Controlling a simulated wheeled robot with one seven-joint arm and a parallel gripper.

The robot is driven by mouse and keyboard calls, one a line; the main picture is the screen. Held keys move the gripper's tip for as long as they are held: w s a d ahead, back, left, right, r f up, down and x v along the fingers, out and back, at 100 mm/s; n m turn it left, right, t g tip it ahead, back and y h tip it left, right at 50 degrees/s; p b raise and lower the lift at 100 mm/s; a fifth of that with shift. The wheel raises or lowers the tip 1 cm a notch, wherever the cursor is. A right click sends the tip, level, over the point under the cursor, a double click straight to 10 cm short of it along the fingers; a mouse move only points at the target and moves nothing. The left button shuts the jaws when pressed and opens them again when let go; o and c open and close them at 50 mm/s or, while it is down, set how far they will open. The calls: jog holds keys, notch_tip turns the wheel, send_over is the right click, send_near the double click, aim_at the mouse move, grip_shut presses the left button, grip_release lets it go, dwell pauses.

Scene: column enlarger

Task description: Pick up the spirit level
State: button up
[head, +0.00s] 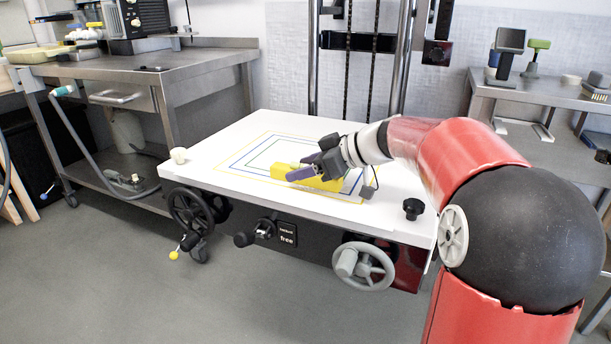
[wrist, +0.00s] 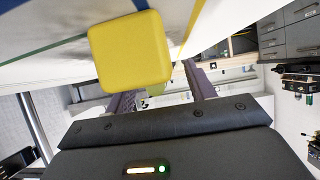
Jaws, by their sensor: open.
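The spirit level, a yellow bar (head: 325,185), lies on the white board (head: 225,135), within the coloured frame lines. My gripper (head: 300,174) is at the level, low over the board, and its dark fingers hide part of it in the head view. In the wrist view one rounded yellow end of the level (wrist: 130,50) fills the upper left. The fingers of my gripper (wrist: 160,95) are apart there, with a gap between them. The yellow end overlaps the left finger in that picture. I cannot tell whether the level is touched.
A small grey block (head: 367,192) is beside my gripper. Handwheels (head: 363,265) stick out below the board's front edge. The column (head: 360,60) rises behind.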

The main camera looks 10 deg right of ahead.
grip_shut()
jog(key=shift+r, duration=0.1)
